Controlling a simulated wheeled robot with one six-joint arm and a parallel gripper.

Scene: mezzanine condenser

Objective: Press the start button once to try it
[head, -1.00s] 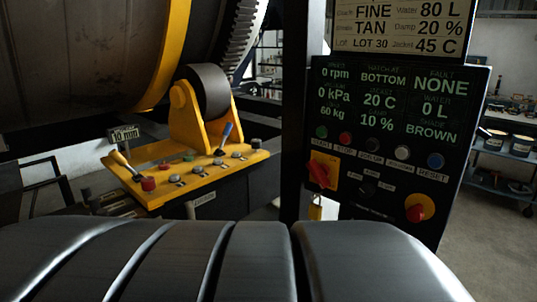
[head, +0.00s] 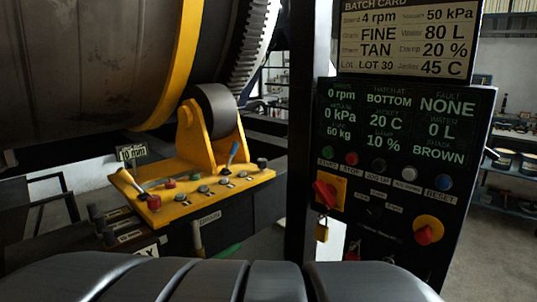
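The black control panel (head: 400,240) stands right of centre. The start button (head: 327,152) is a small dark green round button at the left end of the panel's upper button row, with a small label below it. A red stop button (head: 351,158) sits just to its right. The display (head: 395,115) above reads 0 rpm, 0 kPa, 60 kg, hatch at bottom, fault none. My gripper is not in view; my grey arm covers the bottom edge of the picture, below the panel's buttons.
A red rotary switch (head: 325,195) on a yellow plate with a padlock (head: 321,231) and a red emergency knob (head: 424,235) sit below the row. A yellow console (head: 206,197) with levers stands left, under the large drum (head: 75,70). A dark post (head: 299,130) borders the panel.

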